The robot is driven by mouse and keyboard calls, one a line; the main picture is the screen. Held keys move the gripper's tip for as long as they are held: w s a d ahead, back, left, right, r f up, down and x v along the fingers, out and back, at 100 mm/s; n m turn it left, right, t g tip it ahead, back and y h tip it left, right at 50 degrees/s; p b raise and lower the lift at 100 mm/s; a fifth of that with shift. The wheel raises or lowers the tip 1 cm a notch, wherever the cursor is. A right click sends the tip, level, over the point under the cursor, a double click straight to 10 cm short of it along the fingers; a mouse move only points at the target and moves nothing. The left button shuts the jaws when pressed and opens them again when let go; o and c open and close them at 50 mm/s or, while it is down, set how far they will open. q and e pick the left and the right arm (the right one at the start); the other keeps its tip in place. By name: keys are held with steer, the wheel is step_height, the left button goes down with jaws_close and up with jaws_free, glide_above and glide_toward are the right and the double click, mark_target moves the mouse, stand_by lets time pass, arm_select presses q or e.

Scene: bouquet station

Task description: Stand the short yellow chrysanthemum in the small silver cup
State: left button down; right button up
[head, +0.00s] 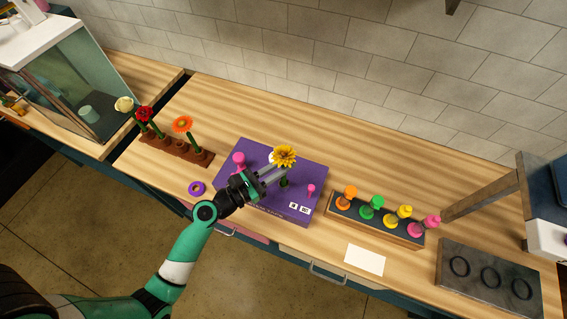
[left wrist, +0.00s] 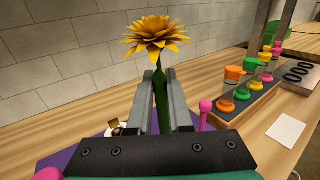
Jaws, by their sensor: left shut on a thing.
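The yellow chrysanthemum (head: 285,155) has a golden bloom and a short green stem. My left gripper (head: 276,175) is shut on its stem over the purple mat (head: 240,152). In the left wrist view the bloom (left wrist: 157,37) stands above the fingertips (left wrist: 160,78) and the green stem runs upright between the fingers. I cannot make out the small silver cup for certain; a small whitish round thing (left wrist: 117,128) behind the left finger in that view is partly hidden. The lower end of the stem is largely hidden by the gripper. My right gripper is not in view.
A brown rack (head: 185,150) with red, orange and pale flowers stands at left. Pink pegs (head: 239,159) stand on the mat, and a purple ring (head: 197,188) lies beside it. A block (head: 375,229) of coloured pegs, a white card (head: 365,260) and a grey slab (head: 488,280) are at right.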

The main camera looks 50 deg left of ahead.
arm_select(q)
steer(key=shift+f, duration=0.35)
stand_by(0.3)
steer(key=shift+c, duration=1)
jaws_free()
steer(key=s, duration=0.9)
steer(key=shift+a, duration=0.45)
stand_by(0.6)
